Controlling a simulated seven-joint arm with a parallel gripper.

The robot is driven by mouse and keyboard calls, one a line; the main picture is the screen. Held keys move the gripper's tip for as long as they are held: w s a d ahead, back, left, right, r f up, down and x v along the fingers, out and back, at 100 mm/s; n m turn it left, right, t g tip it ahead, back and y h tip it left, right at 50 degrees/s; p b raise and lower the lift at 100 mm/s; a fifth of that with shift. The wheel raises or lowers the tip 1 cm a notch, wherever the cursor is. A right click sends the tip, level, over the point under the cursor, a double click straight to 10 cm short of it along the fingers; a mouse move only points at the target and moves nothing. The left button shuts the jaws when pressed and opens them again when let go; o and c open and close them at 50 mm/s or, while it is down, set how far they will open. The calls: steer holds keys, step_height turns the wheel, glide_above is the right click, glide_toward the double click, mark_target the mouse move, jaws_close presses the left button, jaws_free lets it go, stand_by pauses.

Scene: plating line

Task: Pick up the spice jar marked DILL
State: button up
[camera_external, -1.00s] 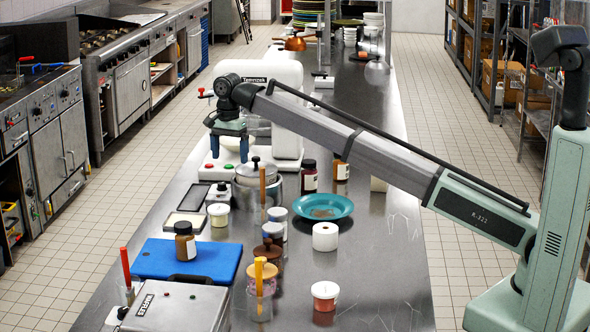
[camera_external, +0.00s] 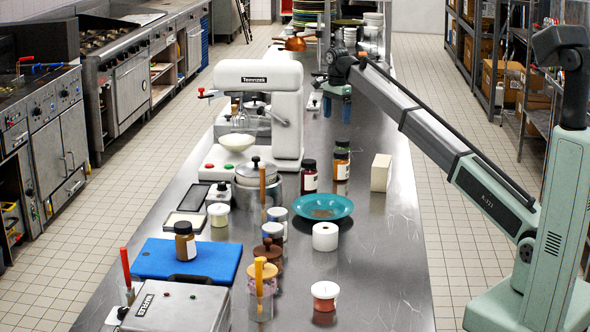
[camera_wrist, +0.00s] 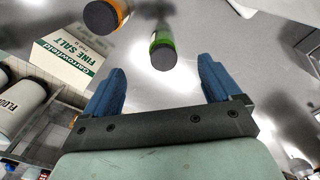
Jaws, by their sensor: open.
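Several spice jars with dark lids stand on the steel counter, and no label reading DILL is legible. In the external view, one jar (camera_external: 309,181) is right of the mixer, with an orange-labelled jar (camera_external: 341,171) and a green-labelled jar (camera_external: 343,149) beside it. Another jar (camera_external: 185,245) stands on the blue board. In the wrist view, the green-banded jar (camera_wrist: 162,41) appears beyond the gap between my fingers, and the orange-banded jar (camera_wrist: 122,6) is to its left. My gripper (camera_external: 337,112) is open and empty, above the counter behind these jars, its blue fingers (camera_wrist: 160,66) apart.
A white salt box (camera_external: 381,173) stands right of the jars; it also shows in the wrist view (camera_wrist: 65,62). The large white mixer (camera_external: 288,115) is to the left. A teal plate (camera_external: 345,206) and a white roll (camera_external: 325,237) are nearer. The counter's right side is largely clear.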

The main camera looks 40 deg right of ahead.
mark_target(342, 140)
steer(key=d+f, duration=0.1)
steer(key=f, duration=0.1)
steer(key=d+f, duration=0.1)
steer(key=f, duration=0.2)
steer(key=d+f, duration=0.1)
steer(key=f, duration=0.2)
steer(key=shift+s+d, duration=0.1)
steer(key=shift+d, duration=0.15)
steer(key=shift+w+a+f, duration=0.1)
steer(key=shift+a+f, duration=0.05)
steer(key=shift+f, duration=1.3)
steer(key=shift+w+a+f, duration=0.1)
steer(key=shift+f, duration=1.35)
steer(key=shift+c, duration=0.4)
steer(key=c, duration=1.2)
steer(key=shift+r, duration=0.1)
steer(key=shift+c, duration=0.2)
